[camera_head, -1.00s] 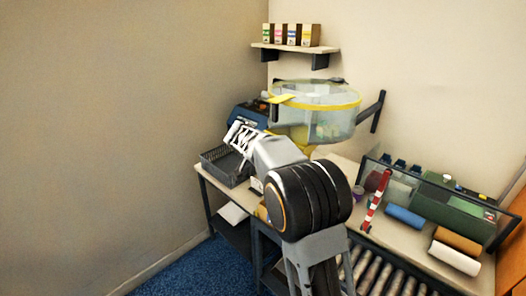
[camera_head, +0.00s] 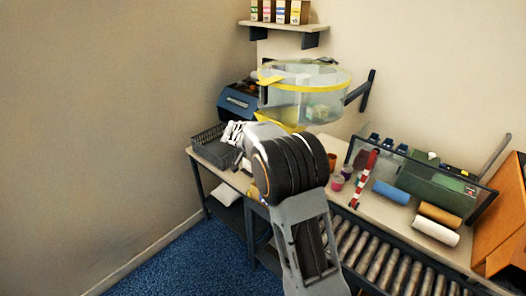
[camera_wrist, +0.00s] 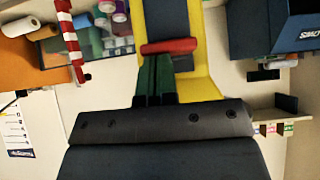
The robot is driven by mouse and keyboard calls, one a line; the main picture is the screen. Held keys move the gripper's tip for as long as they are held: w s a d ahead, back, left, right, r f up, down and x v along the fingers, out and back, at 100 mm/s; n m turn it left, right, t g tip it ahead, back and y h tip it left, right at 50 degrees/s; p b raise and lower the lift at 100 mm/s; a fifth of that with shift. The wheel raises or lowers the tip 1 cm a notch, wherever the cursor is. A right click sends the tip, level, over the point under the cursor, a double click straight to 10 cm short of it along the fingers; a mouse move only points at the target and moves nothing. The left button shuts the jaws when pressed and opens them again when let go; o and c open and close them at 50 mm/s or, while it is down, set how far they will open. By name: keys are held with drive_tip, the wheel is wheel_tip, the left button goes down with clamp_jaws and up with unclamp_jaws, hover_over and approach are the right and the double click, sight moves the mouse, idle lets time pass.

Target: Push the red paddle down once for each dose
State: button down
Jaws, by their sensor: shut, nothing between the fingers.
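The red paddle (camera_wrist: 169,46) shows in the wrist view as a short red bar across the dark panel of the yellow chute (camera_wrist: 206,72). In the head view my arm hides the paddle. The clear hopper (camera_head: 308,101) with a yellow rim hangs above the yellow chute. My gripper (camera_wrist: 155,62) is shut and empty. Its fingertips are close to the paddle in the wrist view; whether they touch it I cannot tell. In the head view, my gripper (camera_head: 235,132) is left of and below the hopper.
A blue machine (camera_head: 238,102) stands behind the dark wire basket (camera_head: 216,154). A red-and-white striped arm (camera_head: 363,177), cups (camera_head: 341,177), rolls (camera_head: 391,192) and a green machine (camera_head: 437,184) are on the right. A shelf with cartons (camera_head: 281,11) is above.

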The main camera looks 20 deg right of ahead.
wheel_tip(320, 180, down, 4)
drive_tip(key=b, duration=0.5)
drive_tip(key=shift+s+f+b, duration=0.1)
drive_tip(key=shift+b, duration=0.3)
drive_tip(key=w+d+r+b+v, duration=0.1)
drive_tip(key=d+r+v, duration=0.1)
drive_tip(key=v, duration=1.1)
drive_tip(key=shift+a+r, duration=0.1)
idle(0.3)
